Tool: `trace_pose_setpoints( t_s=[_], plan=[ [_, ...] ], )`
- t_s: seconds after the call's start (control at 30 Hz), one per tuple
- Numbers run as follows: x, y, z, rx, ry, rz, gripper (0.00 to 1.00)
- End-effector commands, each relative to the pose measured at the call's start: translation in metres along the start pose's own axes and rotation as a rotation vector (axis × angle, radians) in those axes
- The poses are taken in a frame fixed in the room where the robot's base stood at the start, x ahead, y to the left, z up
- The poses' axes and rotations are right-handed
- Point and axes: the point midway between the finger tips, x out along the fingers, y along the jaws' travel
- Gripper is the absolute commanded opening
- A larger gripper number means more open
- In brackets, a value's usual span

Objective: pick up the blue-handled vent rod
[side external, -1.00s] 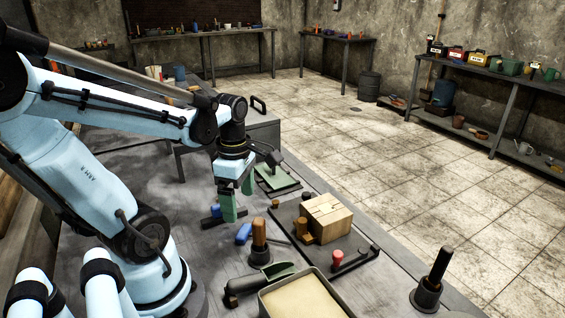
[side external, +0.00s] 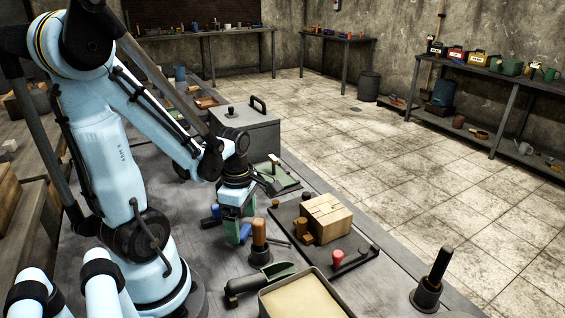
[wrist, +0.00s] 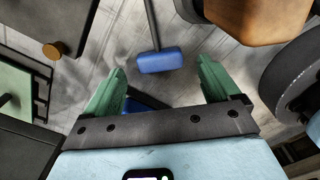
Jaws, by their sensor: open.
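The vent rod's blue handle (wrist: 160,60) lies on the bench, its thin grey rod running up the wrist view. In the side view the handle (side external: 245,230) is partly hidden by my gripper. My gripper (wrist: 160,78) is open and empty, with green fingers on either side of the handle's line. The handle shows just beyond the fingertips in the wrist view. In the side view my gripper (side external: 238,234) is low over the handle; I cannot tell whether it touches. A second blue part (wrist: 138,103) is mostly hidden behind the gripper's bar.
A wooden-handled tool (side external: 259,234) stands upright close by the gripper. A green scoop (side external: 270,276) and a sand-filled box (side external: 308,300) lie in front. A dark board (side external: 352,256) carries a wooden block (side external: 326,218). A grey lidded box (side external: 250,130) stands behind.

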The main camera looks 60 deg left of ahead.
Motion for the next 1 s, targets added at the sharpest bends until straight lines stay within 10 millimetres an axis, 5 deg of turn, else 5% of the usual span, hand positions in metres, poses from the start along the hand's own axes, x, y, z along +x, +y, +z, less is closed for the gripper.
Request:
trace_pose_setpoints(
  t_s=[0.57,1.0],
  plan=[
    [0.018,0.000,0.000,0.000,0.000,0.000,0.89],
    [0.018,0.000,0.000,0.000,0.000,0.000,0.25]
  ],
)
